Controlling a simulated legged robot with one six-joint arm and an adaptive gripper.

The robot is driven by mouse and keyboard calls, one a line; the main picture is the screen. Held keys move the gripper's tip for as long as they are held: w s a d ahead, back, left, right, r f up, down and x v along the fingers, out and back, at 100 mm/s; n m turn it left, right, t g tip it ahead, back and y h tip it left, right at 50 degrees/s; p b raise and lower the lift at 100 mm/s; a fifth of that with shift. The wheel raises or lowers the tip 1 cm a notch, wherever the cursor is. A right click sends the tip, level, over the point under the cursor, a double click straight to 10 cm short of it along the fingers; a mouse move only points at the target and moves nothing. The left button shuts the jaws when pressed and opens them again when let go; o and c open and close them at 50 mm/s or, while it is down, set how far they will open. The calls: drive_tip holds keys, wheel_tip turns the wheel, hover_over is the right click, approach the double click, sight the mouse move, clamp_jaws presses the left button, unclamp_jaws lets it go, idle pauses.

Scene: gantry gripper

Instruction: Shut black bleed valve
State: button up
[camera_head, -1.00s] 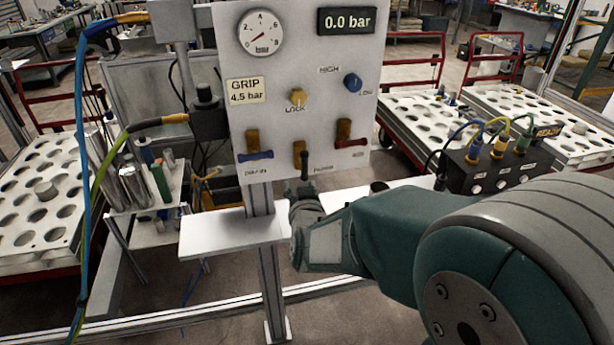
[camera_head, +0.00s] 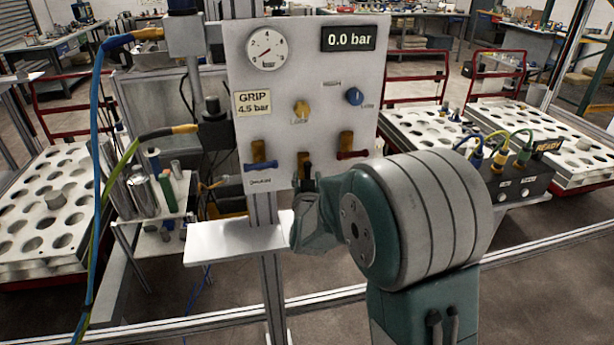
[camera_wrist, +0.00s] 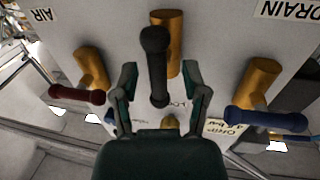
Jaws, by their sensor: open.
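The black bleed valve handle (camera_wrist: 156,75) is in the middle of the wrist view, in front of its brass body (camera_wrist: 168,38). It lies lengthwise between the two fingers of my gripper (camera_wrist: 157,70), which are open, one on each side. I cannot tell whether either finger touches it. In the head view the black handle (camera_head: 308,169) shows at the panel's lower edge, at its middle brass body (camera_head: 303,162). My arm hides most of the gripper there.
A red handle (camera_wrist: 76,94) and a blue handle (camera_wrist: 266,119) flank the black one closely. The panel (camera_head: 315,100) carries a gauge, a 0.0 bar display and yellow and blue knobs. A white shelf (camera_head: 225,243) sits below.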

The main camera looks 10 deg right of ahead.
drive_tip(key=shift+w+d, duration=0.1)
drive_tip(key=shift+w, duration=0.35)
clamp_jaws()
